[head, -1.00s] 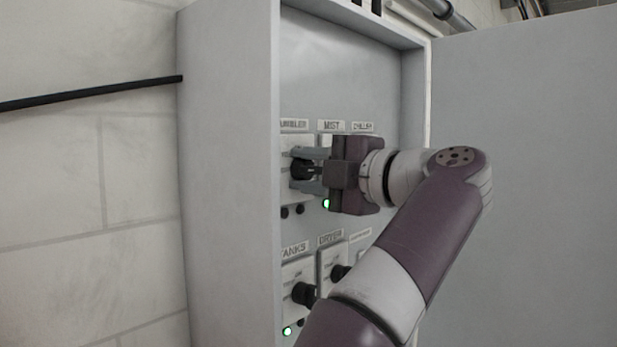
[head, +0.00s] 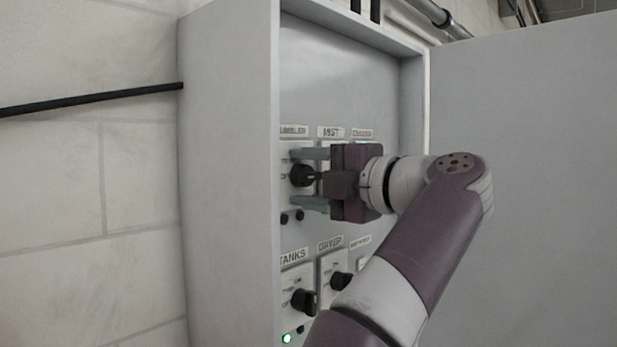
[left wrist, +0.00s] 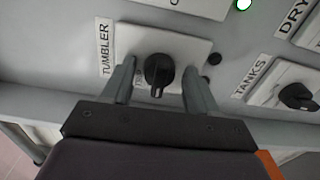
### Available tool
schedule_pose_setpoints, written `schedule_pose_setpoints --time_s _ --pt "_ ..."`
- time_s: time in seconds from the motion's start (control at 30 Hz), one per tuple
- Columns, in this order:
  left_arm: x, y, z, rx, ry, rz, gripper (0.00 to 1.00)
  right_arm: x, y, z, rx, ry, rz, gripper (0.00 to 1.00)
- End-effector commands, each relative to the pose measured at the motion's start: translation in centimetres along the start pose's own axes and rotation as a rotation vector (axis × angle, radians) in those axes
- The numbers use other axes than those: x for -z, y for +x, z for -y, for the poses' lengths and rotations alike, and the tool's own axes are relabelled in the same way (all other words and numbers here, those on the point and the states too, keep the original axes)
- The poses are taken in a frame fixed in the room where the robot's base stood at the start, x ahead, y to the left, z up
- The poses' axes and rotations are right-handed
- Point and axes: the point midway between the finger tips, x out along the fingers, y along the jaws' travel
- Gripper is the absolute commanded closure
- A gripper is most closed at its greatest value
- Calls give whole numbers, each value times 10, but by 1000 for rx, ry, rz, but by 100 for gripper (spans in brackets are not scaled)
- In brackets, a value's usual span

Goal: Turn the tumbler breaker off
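The tumbler breaker is a black rotary knob (head: 302,175) on a pale plate under a label in the cabinet; it also shows in the left wrist view (left wrist: 158,70). In the left wrist view its ridge runs roughly toward my gripper's palm. My left gripper (head: 294,178) is open, with one finger on each side of the knob; it also shows in the left wrist view (left wrist: 160,68). Gaps show between the knob and both fingers. The two small lamps by the tumbler plate (left wrist: 195,45) are dark. The plate's position marks are mostly hidden. My right gripper is not in view.
The tanks knob (head: 303,301) and dryer knob (head: 340,281) sit below, with a green lamp (head: 287,338) lit under tanks. The mist label (head: 330,132) is to the right. The cabinet's side wall (head: 230,180) and open door (head: 530,180) flank the panel.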

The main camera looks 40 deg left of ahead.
Motion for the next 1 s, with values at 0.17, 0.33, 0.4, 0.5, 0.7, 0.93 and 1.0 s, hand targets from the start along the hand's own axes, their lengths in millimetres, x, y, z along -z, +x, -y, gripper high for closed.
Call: schedule_pose_setpoints --time_s 0.17,0.33,0.4,0.5,0.7,0.93,1.0 --pt "0 0 -1 -1 -1 1 41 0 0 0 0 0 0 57" --pt "-1 -18 0 -2 -2 5 41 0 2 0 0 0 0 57" --pt "-2 -34 1 -2 0 6 41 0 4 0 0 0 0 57" --pt "-1 -60 0 -1 -1 7 41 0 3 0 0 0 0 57" --pt "0 -109 -2 -1 0 5 41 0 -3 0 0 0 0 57" --pt "1 -128 -1 -1 -1 1 41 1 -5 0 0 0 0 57" --pt "1 -128 0 -1 -1 0 41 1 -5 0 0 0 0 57"
